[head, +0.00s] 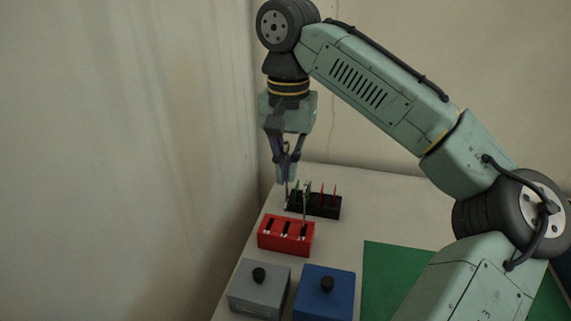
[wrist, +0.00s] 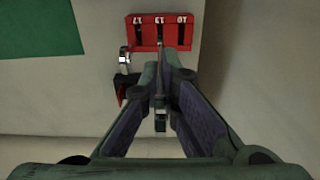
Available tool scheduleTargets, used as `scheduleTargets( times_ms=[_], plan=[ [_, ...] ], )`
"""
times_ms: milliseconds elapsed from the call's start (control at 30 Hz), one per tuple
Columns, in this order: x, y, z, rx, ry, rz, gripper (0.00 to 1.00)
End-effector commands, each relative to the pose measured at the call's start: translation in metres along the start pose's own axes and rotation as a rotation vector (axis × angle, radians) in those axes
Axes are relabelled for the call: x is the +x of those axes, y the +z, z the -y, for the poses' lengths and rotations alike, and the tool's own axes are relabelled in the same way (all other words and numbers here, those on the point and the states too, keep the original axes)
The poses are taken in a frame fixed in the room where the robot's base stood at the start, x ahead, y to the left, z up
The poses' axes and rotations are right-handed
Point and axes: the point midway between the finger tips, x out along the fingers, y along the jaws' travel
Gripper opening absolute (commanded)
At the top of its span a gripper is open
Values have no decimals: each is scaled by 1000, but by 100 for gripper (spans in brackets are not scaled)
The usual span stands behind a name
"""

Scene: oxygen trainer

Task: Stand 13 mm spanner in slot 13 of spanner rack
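My gripper (head: 286,163) is above the near-left end of the black rack, shut on a grey spanner (head: 286,192) that hangs upright below the fingers. In the wrist view the spanner's metal end (wrist: 160,123) shows between the fingers; its size mark cannot be read. The red spanner rack (head: 285,237) stands nearer the head camera, apart from the held spanner. In the wrist view the rack (wrist: 150,36) shows labels 17, 13 and 10; slot 13 is the middle one. Another spanner (head: 304,209) appears to stand in the slot 17 end, its head (wrist: 124,60) left of the fingers.
The black rack (head: 320,208) holds thin red and green upright items behind the red rack. A grey box (head: 258,292) and a blue box (head: 326,294) with black knobs stand in front. A green mat (head: 392,275) lies to the right. The wall is close on the left.

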Motion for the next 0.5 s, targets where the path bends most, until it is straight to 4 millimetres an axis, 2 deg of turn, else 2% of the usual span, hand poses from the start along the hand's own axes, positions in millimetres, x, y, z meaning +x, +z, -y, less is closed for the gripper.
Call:
scheduleTargets(
  times_ms=[200,500],
  plan=[
    [-1,0,0,-1,1,1,0],
    [30,0,0,-2,1,2,0]
  ],
)
